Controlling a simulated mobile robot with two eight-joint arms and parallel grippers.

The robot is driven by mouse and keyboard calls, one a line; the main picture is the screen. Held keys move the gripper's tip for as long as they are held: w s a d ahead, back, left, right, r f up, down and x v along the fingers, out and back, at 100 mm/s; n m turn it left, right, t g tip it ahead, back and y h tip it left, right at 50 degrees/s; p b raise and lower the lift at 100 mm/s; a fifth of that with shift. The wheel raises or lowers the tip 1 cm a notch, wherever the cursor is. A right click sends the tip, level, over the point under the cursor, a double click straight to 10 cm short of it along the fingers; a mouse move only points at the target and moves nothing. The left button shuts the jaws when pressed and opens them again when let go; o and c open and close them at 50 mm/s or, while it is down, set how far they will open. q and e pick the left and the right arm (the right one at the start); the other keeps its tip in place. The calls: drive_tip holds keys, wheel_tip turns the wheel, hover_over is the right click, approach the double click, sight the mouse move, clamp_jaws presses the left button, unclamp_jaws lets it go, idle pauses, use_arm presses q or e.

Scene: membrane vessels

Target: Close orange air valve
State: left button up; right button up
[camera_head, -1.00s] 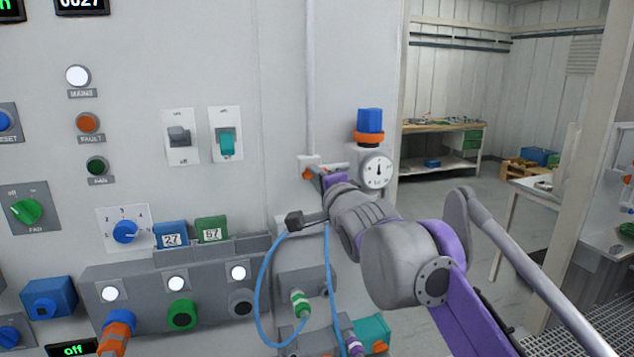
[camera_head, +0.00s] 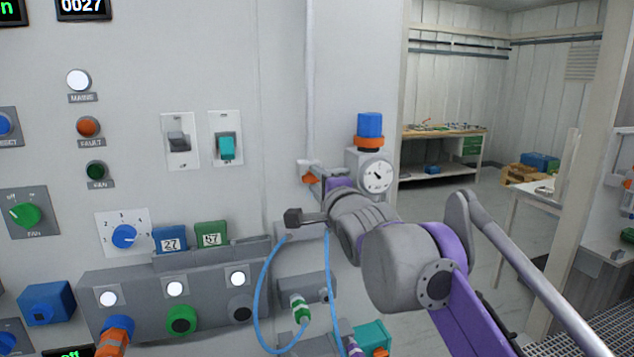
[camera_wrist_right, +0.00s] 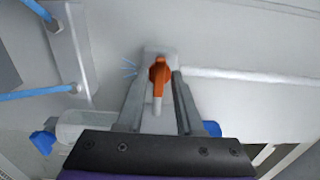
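The orange air valve (camera_head: 309,179) sits on the wall panel at the foot of a thin vertical pipe. In the right wrist view the orange valve (camera_wrist_right: 159,72) has a pale handle end pointing toward the gripper's palm. The fingers of my right gripper (camera_wrist_right: 159,88) lie on both sides of it, apart, with narrow gaps showing. My right gripper (camera_head: 320,177) is at the valve in the head view, its tips partly hidden. My left gripper is out of view.
A round gauge (camera_head: 376,175) and a blue-topped, orange-banded fitting (camera_head: 369,130) are just right of the valve. Blue hoses (camera_head: 262,290) hang below my right wrist. A switch panel (camera_head: 227,138) is to the left. Open floor and a workbench (camera_head: 440,134) lie beyond the panel.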

drive_tip(key=shift+o, duration=0.4)
drive_tip(key=shift+s, duration=0.2)
drive_tip(key=b+v, duration=0.1)
drive_tip(key=v, duration=0.9)
drive_tip(key=shift+s, duration=0.25)
drive_tip(key=shift+d, duration=0.15)
drive_tip(key=s+d+f+n+g+h+p, duration=0.1)
drive_tip(key=s+d+f+n+g+h, duration=0.2)
drive_tip(key=f, duration=0.5)
drive_tip(key=s+d+f+n+g+p, duration=0.1)
drive_tip(key=s+d+f+n, duration=0.2)
drive_tip(key=f, duration=0.6)
drive_tip(key=s+d+f+n+g+h+p, duration=0.1)
drive_tip(key=s+d+f+g+h, duration=0.15)
drive_tip(key=d+f, duration=0.4)
drive_tip(key=s+d+f+n+g+p, duration=0.1)
drive_tip(key=s+f+n+g, duration=0.4)
drive_tip(key=s+f, duration=1.2)
wheel_tip(320, 180, down, 3)
drive_tip(key=n+p, duration=0.1)
drive_tip(key=n, duration=0.1)
drive_tip(key=shift+s+d+n, duration=0.3)
drive_tip(key=shift+d, duration=0.1)
